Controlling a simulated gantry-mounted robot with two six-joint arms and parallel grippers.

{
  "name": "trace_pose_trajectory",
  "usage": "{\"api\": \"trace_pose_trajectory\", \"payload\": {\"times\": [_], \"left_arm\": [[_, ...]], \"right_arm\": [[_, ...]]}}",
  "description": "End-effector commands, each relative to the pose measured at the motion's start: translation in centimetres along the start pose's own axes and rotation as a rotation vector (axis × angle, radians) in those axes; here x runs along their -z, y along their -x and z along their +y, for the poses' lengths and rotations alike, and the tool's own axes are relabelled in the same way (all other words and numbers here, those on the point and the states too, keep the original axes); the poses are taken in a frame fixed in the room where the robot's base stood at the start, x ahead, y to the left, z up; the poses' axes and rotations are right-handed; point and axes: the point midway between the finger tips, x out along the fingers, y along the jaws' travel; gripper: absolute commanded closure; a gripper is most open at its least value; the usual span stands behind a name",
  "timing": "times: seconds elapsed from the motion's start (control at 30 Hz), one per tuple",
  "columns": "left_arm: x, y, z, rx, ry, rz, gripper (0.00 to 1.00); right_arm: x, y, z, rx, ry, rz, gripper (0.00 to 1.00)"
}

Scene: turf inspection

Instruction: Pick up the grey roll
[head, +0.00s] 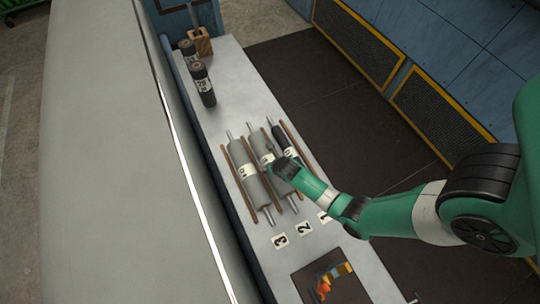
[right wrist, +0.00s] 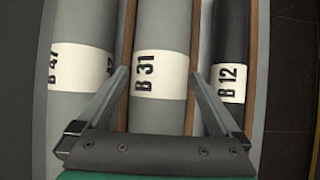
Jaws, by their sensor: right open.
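Three rolls lie side by side in wooden-edged cradles on a pale bench. The grey roll marked B 31 (head: 259,143) is in the middle; it fills the centre of the right wrist view (right wrist: 160,30). Another grey roll, marked B 47 (head: 246,177), lies to its left, also in the right wrist view (right wrist: 82,25). A dark roll marked B 12 (head: 284,135) lies to the right (right wrist: 230,35). My right gripper (head: 273,158) is open over the B 31 roll, its fingers (right wrist: 160,75) on either side of it. Whether they touch it is unclear. My left gripper is not in view.
Number cards 3 (head: 280,240), 2 (head: 304,229) and 1 (head: 325,217) lie at the near ends of the rolls. A dark tray (head: 303,282) with coloured pieces is nearer.

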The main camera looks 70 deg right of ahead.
Motion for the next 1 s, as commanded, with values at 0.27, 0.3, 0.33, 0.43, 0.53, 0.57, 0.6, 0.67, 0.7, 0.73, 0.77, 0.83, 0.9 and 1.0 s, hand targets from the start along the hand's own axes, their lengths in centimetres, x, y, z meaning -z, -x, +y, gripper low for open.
{"api": "trace_pose_trajectory", "payload": {"times": [0.27,0.3,0.33,0.43,0.53,0.57,0.6,0.67,0.7,0.73,0.77,0.83,0.9,1.0], "left_arm": [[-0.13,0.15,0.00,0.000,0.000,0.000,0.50],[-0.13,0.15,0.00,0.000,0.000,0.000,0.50],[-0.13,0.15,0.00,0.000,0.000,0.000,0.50],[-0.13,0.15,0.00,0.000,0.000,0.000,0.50],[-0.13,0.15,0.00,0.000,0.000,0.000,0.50],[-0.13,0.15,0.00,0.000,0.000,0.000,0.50],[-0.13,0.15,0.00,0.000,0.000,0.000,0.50],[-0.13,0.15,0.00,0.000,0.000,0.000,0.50],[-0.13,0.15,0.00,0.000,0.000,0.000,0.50],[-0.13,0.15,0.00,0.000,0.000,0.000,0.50],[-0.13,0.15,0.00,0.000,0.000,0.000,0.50],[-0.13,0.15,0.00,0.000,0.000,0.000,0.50],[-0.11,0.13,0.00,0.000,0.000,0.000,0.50],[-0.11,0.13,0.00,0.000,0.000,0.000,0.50]], "right_arm": [[-0.07,-0.46,0.01,0.000,0.000,-0.001,0.02],[-0.07,-0.45,0.01,0.000,0.000,-0.001,0.09],[-0.06,-0.45,0.01,0.000,0.000,-0.001,0.14],[-0.06,-0.44,0.01,0.000,0.000,-0.001,0.32],[-0.05,-0.44,0.01,0.000,0.000,-0.001,0.50],[-0.05,-0.44,0.01,0.000,0.000,-0.001,0.56],[-0.05,-0.44,0.01,0.000,0.000,-0.001,0.63],[-0.05,-0.44,0.01,0.000,0.000,-0.001,0.74],[-0.05,-0.44,0.01,0.000,0.000,-0.001,0.81],[-0.05,-0.43,0.01,0.000,0.000,-0.001,0.86],[-0.05,-0.43,0.01,0.000,0.000,-0.001,0.92],[-0.05,-0.43,0.01,0.000,0.000,-0.001,1.00],[-0.32,-0.36,0.07,-0.002,0.000,-0.007,1.00],[-0.32,-0.36,0.07,-0.002,0.000,-0.007,1.00]]}}
